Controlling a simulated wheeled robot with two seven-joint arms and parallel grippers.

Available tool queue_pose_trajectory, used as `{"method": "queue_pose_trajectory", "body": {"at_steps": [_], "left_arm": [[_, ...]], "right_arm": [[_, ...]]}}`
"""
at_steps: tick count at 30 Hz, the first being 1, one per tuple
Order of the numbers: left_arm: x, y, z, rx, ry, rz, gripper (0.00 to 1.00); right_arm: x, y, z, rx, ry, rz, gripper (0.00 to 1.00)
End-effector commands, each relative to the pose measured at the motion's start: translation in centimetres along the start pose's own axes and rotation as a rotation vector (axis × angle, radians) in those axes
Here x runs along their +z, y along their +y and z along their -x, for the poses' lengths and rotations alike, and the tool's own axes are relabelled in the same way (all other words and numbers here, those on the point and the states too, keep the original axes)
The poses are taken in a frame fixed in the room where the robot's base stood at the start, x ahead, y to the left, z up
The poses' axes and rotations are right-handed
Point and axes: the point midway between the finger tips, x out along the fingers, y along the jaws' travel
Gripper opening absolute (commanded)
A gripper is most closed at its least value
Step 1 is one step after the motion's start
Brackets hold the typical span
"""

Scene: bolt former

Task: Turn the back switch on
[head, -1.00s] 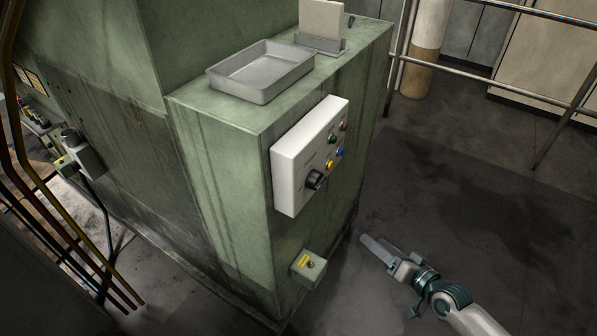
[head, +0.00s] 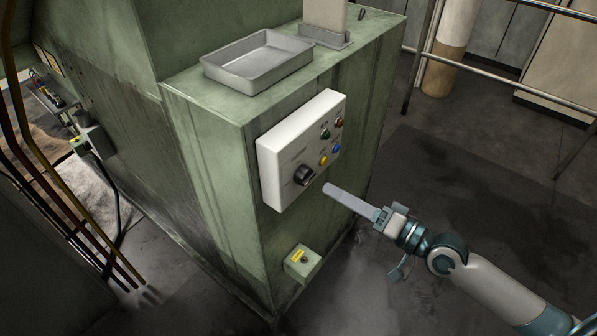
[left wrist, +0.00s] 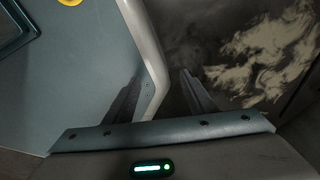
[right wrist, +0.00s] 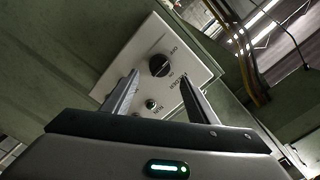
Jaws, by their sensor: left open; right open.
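A white control panel (head: 302,150) is on the side of the green machine cabinet. It has a black rotary switch (head: 304,175) with several coloured buttons near it. In the right wrist view the black rotary switch (right wrist: 159,65) lies beyond the fingertips, with ON and OFF lettering beside it. A small green box (head: 302,263) with a yellow label and a small control sits lower on the cabinet. My right gripper (head: 328,189) is open and empty, close to the panel's lower right and apart from the switch. My left gripper (left wrist: 158,76) is open and empty, outside the head view.
A grey tray (head: 258,62) and a grey holder (head: 326,36) stand on the cabinet top. Metal railings (head: 560,100) run at the right. Dark pipes (head: 60,215) stand at the left. The floor right of the cabinet is clear.

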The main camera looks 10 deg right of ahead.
Motion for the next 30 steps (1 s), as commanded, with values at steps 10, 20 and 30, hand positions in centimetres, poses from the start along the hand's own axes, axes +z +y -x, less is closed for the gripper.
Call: {"method": "queue_pose_trajectory", "body": {"at_steps": [10, 20, 30], "left_arm": [[0.2, 1.1, 1.4, 0.011, -0.008, 0.003, 0.51], [0.5, 1.0, 1.2, 0.011, -0.013, 0.001, 0.51], [-3.3, 1.2, -0.8, 0.012, 0.080, -0.001, 0.51]], "right_arm": [[-0.2, -0.2, -3.6, -0.002, 0.004, -0.001, 0.53], [0.3, 0.3, -8.3, -0.001, 0.000, 0.088, 0.53], [0.1, 0.2, -8.2, -0.001, 0.000, 0.503, 0.53]]}}
